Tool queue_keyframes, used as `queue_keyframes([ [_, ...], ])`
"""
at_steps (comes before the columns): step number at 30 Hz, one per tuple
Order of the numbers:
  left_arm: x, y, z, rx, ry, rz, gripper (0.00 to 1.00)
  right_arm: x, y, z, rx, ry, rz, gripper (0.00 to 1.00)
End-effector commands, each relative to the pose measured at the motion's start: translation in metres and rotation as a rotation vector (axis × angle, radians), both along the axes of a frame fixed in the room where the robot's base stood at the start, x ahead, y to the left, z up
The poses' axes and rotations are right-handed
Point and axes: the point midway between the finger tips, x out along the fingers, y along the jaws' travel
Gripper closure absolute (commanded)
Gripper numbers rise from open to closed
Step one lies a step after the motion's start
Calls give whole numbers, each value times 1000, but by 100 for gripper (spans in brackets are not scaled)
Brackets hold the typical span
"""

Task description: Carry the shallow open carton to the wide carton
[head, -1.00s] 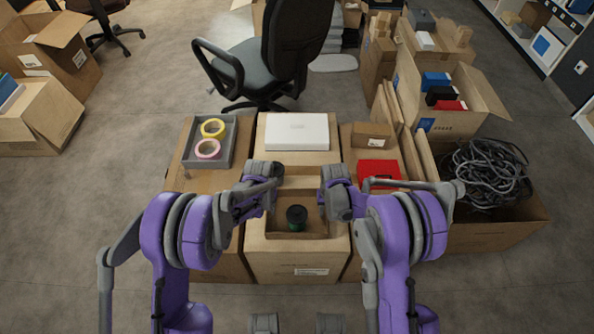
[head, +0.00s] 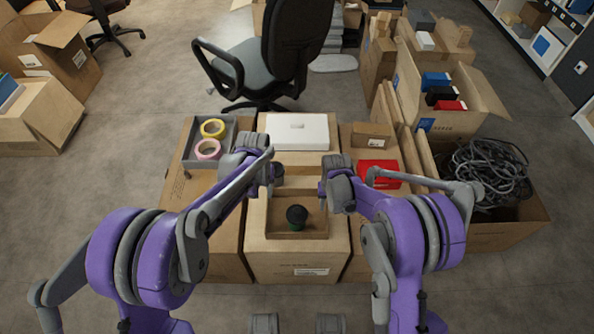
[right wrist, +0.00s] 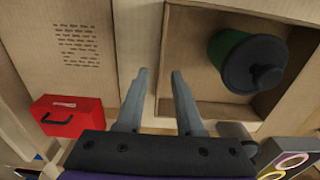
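The shallow open carton (head: 297,236) lies on top of the middle carton (head: 270,259). A dark green jar with a black lid (head: 297,216) stands in it; the jar also shows in the right wrist view (right wrist: 245,62). My right gripper (head: 324,191) is at the carton's right side. In the right wrist view its two fingers (right wrist: 159,85) are apart, with the shallow carton's wall (right wrist: 163,50) seemingly between them. My left gripper (head: 268,185) is near the carton's far left corner; its fingers are mostly hidden by the arm. I cannot tell which carton is the wide one.
A white box (head: 297,132) lies behind. A red case (head: 378,174) and small brown box (head: 371,134) are right. A cable-filled carton (head: 510,234) stands farther right.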

Motion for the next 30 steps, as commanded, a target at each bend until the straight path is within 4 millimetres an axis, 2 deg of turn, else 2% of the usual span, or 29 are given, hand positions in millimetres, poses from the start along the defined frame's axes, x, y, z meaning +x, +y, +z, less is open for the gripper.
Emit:
queue_keyframes([
  [1, 0, 0, 0, 0, 0, 0, 64, -1, 0, 13, 0, 0, 0, 64],
  [6, 0, 0, 0, 0, 0, 0, 64, -1, 0, 47, 0, 0, 0, 64],
  [12, 0, 0, 0, 0, 0, 0, 64, -2, 0, 71, 0, 0, 0, 64],
  [30, 0, 0, 0, 0, 0, 0, 64, -2, 0, 76, 0, 0, 0, 64],
])
